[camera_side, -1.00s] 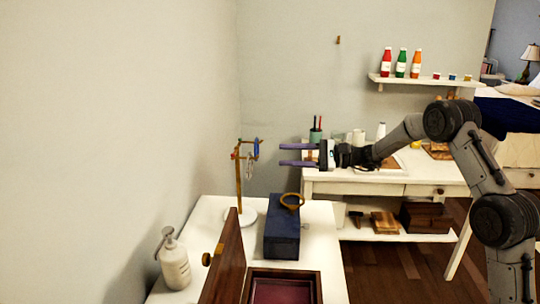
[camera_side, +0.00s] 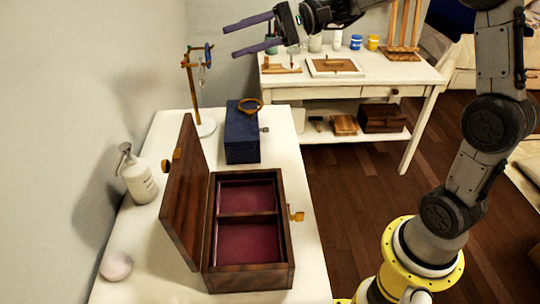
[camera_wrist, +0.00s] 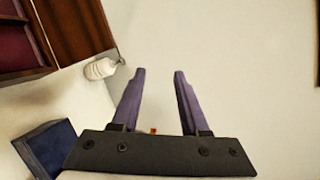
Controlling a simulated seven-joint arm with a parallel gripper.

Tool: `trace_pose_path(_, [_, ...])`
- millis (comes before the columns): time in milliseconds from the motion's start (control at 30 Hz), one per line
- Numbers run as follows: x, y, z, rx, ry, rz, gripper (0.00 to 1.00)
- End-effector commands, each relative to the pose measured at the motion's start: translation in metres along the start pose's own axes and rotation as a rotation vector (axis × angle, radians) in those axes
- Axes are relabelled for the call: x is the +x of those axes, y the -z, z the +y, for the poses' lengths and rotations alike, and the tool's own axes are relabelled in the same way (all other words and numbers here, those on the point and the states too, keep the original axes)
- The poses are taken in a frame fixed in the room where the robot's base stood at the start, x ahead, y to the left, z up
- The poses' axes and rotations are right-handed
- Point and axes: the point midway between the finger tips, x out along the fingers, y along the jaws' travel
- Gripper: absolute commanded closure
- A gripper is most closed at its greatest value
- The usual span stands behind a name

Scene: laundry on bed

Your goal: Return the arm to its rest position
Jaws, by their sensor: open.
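My gripper (camera_side: 250,36) is at the top of the side view, raised well above the white tables, with its two purple fingers apart and pointing left. In the wrist view my gripper (camera_wrist: 159,72) shows both fingers spread with only pale wall between them, so it is empty. It touches nothing. My arm is raised, its links coming up from the yellow base at the lower right of the side view.
An open wooden box (camera_side: 284,262) with a maroon lining, a blue box (camera_side: 240,142) with a wooden ring on it, a jewellery stand (camera_side: 192,88) and a pump bottle (camera_side: 137,178) stand on the near white table. A desk (camera_side: 345,92) is behind. Air around my gripper looks clear.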

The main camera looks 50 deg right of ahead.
Motion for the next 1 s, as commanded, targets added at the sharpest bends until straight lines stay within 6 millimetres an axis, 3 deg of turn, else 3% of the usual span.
trace_pose_path(33, [0.006, -0.035, 0.009, -0.064, -0.073, -0.009, 0.56])
trace_pose_path(200, [0.002, -0.118, 0.065, -0.277, -0.341, 0.008, 0.56])
trace_pose_path(300, [-0.015, -0.150, 0.106, -0.422, -0.501, 0.043, 0.56])
trace_pose_path(400, [-0.042, -0.169, 0.149, -0.583, -0.662, 0.097, 0.56])
trace_pose_path(533, [-0.084, -0.172, 0.197, -0.793, -0.858, 0.189, 0.56])
trace_pose_path(700, [-0.133, -0.152, 0.233, -0.996, -1.070, 0.303, 0.56])
trace_pose_path(833, [-0.153, -0.134, 0.244, -1.062, -1.185, 0.341, 0.56])
trace_pose_path(1000, [-0.161, -0.124, 0.241, -1.106, -1.227, 0.369, 0.56])
